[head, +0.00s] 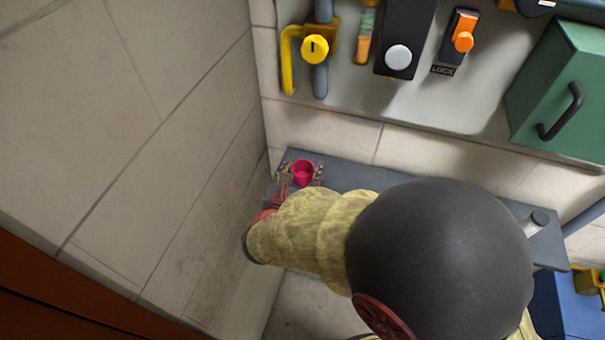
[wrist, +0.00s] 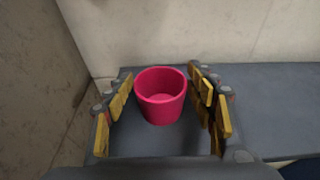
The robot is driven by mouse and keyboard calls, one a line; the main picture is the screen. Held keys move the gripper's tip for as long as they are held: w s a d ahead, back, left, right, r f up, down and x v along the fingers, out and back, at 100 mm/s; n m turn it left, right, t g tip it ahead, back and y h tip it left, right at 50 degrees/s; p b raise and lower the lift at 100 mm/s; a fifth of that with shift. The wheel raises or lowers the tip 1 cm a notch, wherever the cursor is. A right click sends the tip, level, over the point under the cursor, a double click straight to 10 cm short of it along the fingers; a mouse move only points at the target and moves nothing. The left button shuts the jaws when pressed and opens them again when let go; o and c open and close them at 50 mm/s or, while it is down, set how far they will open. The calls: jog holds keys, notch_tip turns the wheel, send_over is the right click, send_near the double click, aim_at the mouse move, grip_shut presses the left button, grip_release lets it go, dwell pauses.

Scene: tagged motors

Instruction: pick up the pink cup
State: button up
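The pink cup (head: 302,173) stands upright on the grey shelf in the corner of the walls. In the wrist view the pink cup (wrist: 161,96) sits between the yellow-padded fingers of my gripper (wrist: 166,104). A gap shows on both sides of the cup, wider on the left, so the fingers look open and apart from it. The cup's mouth faces up and it looks empty. In the head view my gripper (head: 301,176) is at the cup, with a finger on each side; my arm hides part of it.
A tiled wall (head: 190,150) is close on the left. A panel with a yellow knob, an orange switch and a green box (head: 565,90) hangs above.

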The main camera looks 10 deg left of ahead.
jog(key=c, duration=0.9)
jog(key=shift+r, duration=0.15)
